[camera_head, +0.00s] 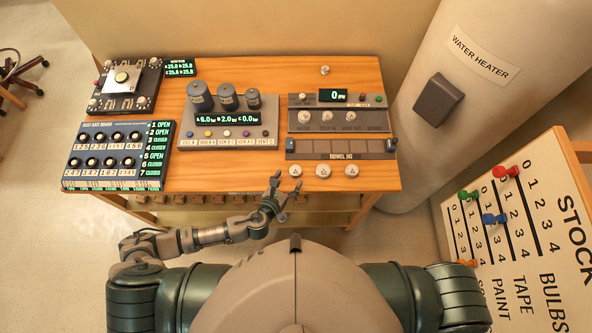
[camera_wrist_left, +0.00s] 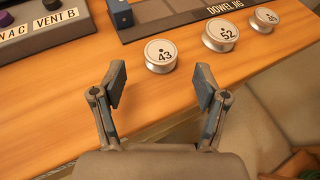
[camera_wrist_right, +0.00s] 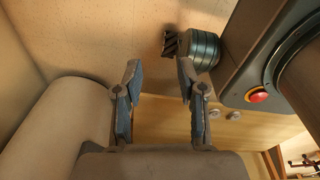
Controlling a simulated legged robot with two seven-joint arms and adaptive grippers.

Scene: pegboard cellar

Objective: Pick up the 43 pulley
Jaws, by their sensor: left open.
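The 43 pulley (camera_wrist_left: 160,56) is a small silver disc with a white numbered top, lying flat near the front edge of the wooden bench. It is the leftmost of three pulleys, and it shows in the head view (camera_head: 295,171). My left gripper (camera_wrist_left: 160,80) is open and empty, its fingertips spread on the near side of the 43 pulley, which lies beyond the gap between them. In the head view this gripper (camera_head: 286,181) reaches up to the bench's front edge. My right gripper (camera_wrist_right: 159,68) is open and empty, and shows only in its wrist view.
The 52 pulley (camera_wrist_left: 220,36) and 85 pulley (camera_wrist_left: 264,19) lie to the right of it. The dowel jig (camera_head: 340,148) stands right behind the pulleys. A panel with knobs (camera_head: 228,134) is left of them. A water heater (camera_head: 460,90) stands right of the bench.

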